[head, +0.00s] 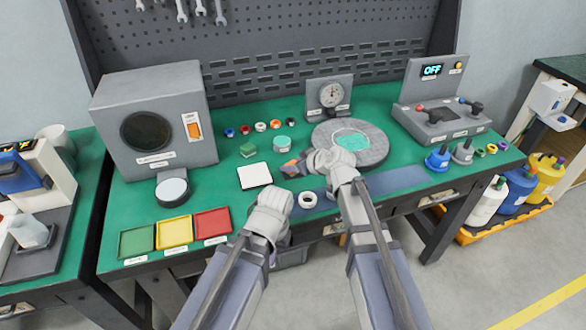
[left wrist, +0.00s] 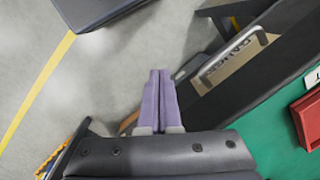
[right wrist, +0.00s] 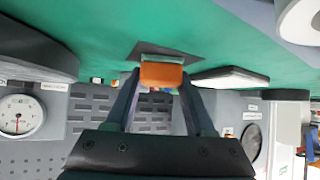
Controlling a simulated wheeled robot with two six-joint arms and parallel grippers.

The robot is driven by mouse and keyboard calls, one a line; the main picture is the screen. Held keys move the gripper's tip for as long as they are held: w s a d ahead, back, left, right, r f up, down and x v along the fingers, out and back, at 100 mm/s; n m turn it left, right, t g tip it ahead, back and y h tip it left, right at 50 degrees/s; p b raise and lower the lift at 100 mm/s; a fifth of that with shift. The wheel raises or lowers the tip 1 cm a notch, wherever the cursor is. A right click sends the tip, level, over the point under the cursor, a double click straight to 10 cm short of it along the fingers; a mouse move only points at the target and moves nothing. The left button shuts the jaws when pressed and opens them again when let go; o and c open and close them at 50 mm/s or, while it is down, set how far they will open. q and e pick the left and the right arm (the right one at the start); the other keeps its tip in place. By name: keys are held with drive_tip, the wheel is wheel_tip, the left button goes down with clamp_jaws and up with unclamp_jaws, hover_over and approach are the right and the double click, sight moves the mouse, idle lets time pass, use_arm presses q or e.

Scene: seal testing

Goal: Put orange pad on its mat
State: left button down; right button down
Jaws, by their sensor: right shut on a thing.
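My right gripper (right wrist: 161,82) is shut on the orange pad (right wrist: 162,75), a small block with a pale strip along one edge. In the right wrist view the pad overlaps a dark square mat (right wrist: 186,50) lying on the green bench. I cannot tell whether pad and mat touch. In the head view the right gripper (head: 295,167) is low over the bench, and only a bit of orange (head: 291,162) shows. My left gripper (left wrist: 160,98) has its purple fingers together, empty, over the floor by the bench front. Its fingertips are mostly hidden in the head view.
A white square plate (head: 254,175) lies left of the right gripper. A round grey disc (head: 374,146) with a teal patch lies to its right. A white ring (head: 308,200) is near the front edge. Green, yellow and red trays (head: 174,230) sit at the front left.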

drive_tip(key=shift+f, duration=0.15)
drive_tip(key=shift+c, duration=1.3)
unclamp_jaws()
drive_tip(key=shift+r, duration=0.25)
drive_tip(key=p+v, duration=0.7)
drive_tip(key=v, duration=0.5)
